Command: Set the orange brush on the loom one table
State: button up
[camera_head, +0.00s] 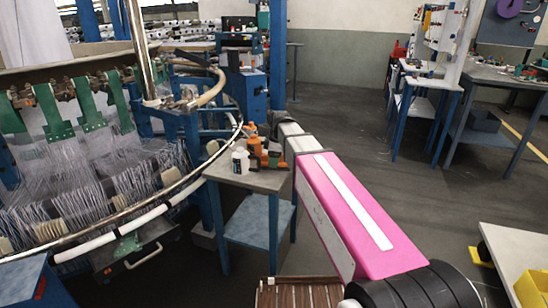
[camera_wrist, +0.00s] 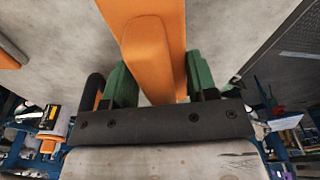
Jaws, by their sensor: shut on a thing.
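The orange brush (camera_wrist: 150,45) fills the top middle of the wrist view, between the green fingers of my gripper (camera_wrist: 160,82), which is shut on it. In the head view my arm reaches to the small grey-topped table with blue legs (camera_head: 262,180) beside the loom (camera_head: 70,150). A grey surface lies behind the brush in the wrist view. I cannot tell whether the brush touches it.
A white bottle (camera_head: 240,161) and an orange bottle (camera_head: 252,131) stand on the small table, close to my gripper. The loom's curved rail (camera_head: 180,185) runs along the table's left. Another blue-legged table (camera_head: 492,80) stands at the right. Open floor lies between.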

jog(key=shift+f, duration=0.45)
dwell(0.3)
jog(key=o, duration=1.1)
jog(key=r, duration=0.3)
jog(key=d+r, duration=0.1)
jog(key=r, duration=0.6)
jog(key=shift+d+r, duration=0.15)
jog(key=shift+r, duration=0.2)
